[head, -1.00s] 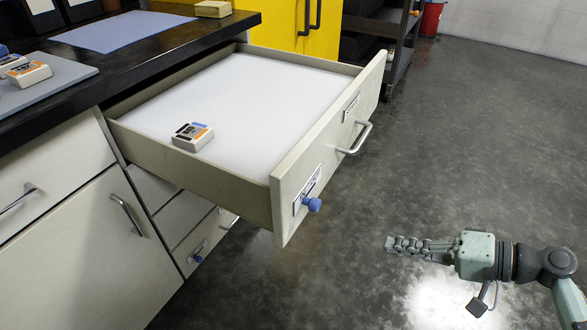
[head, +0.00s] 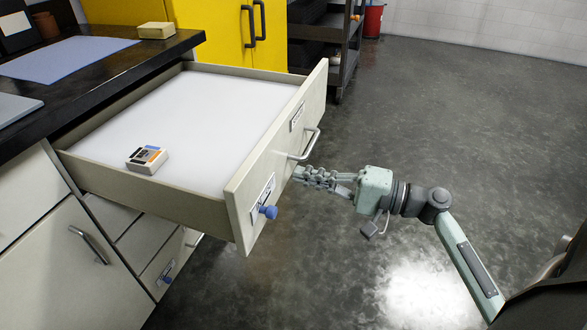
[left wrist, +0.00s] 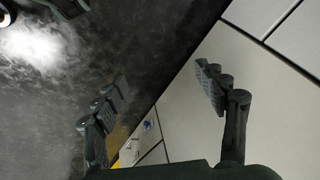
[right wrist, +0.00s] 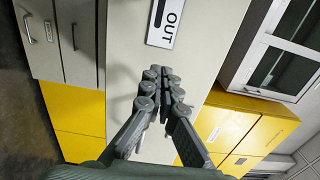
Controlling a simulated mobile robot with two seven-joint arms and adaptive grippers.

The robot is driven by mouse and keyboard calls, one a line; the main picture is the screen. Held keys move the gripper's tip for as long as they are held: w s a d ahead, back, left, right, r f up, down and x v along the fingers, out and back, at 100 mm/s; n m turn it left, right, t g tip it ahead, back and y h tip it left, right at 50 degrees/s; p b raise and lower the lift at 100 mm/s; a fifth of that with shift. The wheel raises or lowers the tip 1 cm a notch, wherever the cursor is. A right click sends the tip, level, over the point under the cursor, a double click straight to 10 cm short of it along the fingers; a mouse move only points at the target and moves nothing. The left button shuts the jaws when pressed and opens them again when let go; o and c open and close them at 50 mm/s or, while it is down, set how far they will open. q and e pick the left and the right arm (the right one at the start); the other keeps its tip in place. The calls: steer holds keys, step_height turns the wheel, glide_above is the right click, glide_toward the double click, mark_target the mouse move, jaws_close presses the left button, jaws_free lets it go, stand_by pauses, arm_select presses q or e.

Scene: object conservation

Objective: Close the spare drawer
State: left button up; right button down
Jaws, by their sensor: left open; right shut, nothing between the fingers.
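The open drawer (head: 277,150) is pulled far out of the dark-topped cabinet. Its pale front carries a metal handle (head: 305,146), a blue knob (head: 268,212) and small labels. A small white box with orange and dark markings (head: 148,160) lies inside on the white drawer bottom. My right gripper (head: 298,173) is shut and empty, its fingertips at the drawer front just below the handle. In the right wrist view, the shut fingertips (right wrist: 166,74) point at a pale panel with an "OUT" label (right wrist: 165,22); contact cannot be told. My left gripper (left wrist: 160,88) is open and empty, beside pale cabinet fronts.
A blue mat (head: 65,60) and a beige box (head: 157,30) lie on the dark counter (head: 110,88). A yellow cabinet (head: 215,30), a dark shelf rack (head: 335,45) and a red bin (head: 373,20) stand behind. The floor at right is open.

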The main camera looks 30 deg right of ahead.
mark_target(278, 170)
arm_select(q)
steer(key=shift+f, duration=0.7)
arm_select(e)
steer(key=shift+x, duration=1.4)
steer(key=shift+w+a, duration=0.1)
steer(key=shift+w, duration=0.05)
